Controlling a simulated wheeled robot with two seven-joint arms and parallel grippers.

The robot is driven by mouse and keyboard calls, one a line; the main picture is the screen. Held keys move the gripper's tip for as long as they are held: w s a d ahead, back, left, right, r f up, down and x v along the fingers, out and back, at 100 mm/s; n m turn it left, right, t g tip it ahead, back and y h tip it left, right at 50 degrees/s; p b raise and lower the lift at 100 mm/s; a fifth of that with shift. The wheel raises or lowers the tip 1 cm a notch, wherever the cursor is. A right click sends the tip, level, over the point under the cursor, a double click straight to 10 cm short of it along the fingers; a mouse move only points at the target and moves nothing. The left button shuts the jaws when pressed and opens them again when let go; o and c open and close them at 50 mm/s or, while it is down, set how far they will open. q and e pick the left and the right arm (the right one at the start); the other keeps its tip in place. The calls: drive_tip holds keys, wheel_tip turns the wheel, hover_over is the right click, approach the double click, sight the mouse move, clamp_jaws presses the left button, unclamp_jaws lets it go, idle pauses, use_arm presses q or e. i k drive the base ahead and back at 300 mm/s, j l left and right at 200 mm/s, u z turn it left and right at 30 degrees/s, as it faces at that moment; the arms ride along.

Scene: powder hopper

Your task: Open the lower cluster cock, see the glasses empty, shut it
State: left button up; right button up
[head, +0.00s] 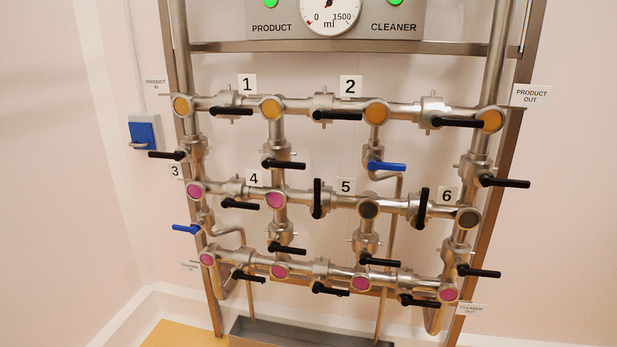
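The lower blue-handled cock (186,229) is at the left of the pipe frame, between the middle and bottom rows. Its lever lies about level, pointing left. A thin bent pipe (232,232) near it leads down towards the trough. An upper blue-handled cock (386,166) has its lever about level, pointing right. The top-row glasses are orange, such as the far-left one (182,106). The middle row has two magenta glasses (276,200) at left and two dark grey ones (368,209) at right. The bottom-row glasses are magenta (207,259). Neither gripper is in view.
Several black levers sit along the pipes; two in the middle row (318,198) stand upright, the others lie about level. A gauge (330,14) with two green lamps is above. A grey trough (300,334) lies below. A blue wall box (143,135) is left.

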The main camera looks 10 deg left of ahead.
sight(193, 230)
drive_tip(key=i+j+u, duration=0.2)
drive_tip(key=j+u, duration=0.25)
drive_tip(key=i+j+u, duration=0.2)
drive_tip(key=j+u, duration=0.25)
drive_tip(key=l, duration=0.1)
